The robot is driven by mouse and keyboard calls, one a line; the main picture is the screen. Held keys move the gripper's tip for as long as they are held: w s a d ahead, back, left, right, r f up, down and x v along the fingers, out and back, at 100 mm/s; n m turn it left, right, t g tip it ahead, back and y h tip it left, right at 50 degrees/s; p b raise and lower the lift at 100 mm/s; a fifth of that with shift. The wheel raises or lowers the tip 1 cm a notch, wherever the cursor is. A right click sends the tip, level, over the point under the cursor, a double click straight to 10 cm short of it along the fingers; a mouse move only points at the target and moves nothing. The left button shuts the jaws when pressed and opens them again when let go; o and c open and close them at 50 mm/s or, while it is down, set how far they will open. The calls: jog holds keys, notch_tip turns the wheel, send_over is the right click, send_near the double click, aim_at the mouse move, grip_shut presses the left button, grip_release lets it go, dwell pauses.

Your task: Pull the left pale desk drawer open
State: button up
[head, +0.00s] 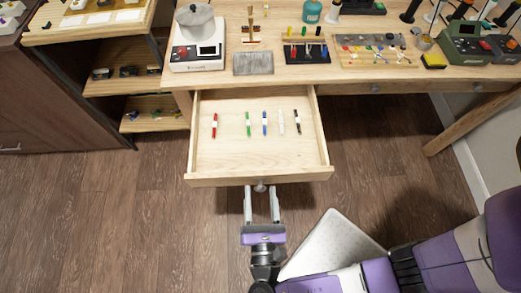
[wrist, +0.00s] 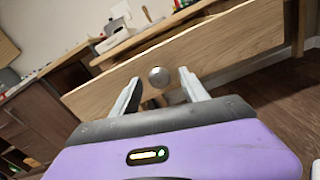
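The left pale desk drawer (head: 258,166) stands pulled out from under the desk (head: 222,84) in the head view. Several pens or markers in different colours lie in it. A round metal knob (head: 260,187) sits at the middle of its front, and shows in the wrist view (wrist: 158,77) too. My gripper (head: 261,190) is in front of the drawer, its two fingers apart on either side of the knob. In the wrist view the fingers (wrist: 160,84) are spread with the knob between them and gaps to each side. I see no finger touching the knob.
A scale with a metal pot (head: 195,40) and several tools stand on the desk top. A second drawer front with knobs (head: 376,88) is shut at the right. A shelf (head: 120,80) stands at the left. Wooden floor (head: 120,220) is clear left of my gripper.

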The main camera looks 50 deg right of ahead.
jog(key=v, duration=0.7)
jog(key=shift+s+a+b, duration=0.3)
jog(key=shift+b, duration=0.05)
dwell(0.4)
